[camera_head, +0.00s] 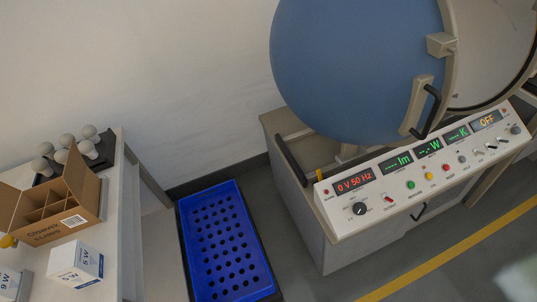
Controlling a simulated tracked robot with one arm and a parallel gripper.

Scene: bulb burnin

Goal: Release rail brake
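A large blue sphere shell (350,70) stands on a grey cabinet (300,215), with a black handle (428,112) on its rim. At the left end of the cabinet top is a black bar handle (291,160). A small yellow piece (319,174) stands close to its right, partly behind the control panel; I cannot tell for sure whether either is the rail brake. No gripper fingers can be made out. A blurred pale patch at the bottom right corner cannot be identified.
The control panel (430,170) has lit displays, one reading OFF, and coloured buttons. A blue perforated tray (228,245) lies left of the cabinet. A bench at left holds an open carton (52,205), white boxes (76,264) and several bulbs (68,140). A yellow floor line (450,255) crosses clear floor.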

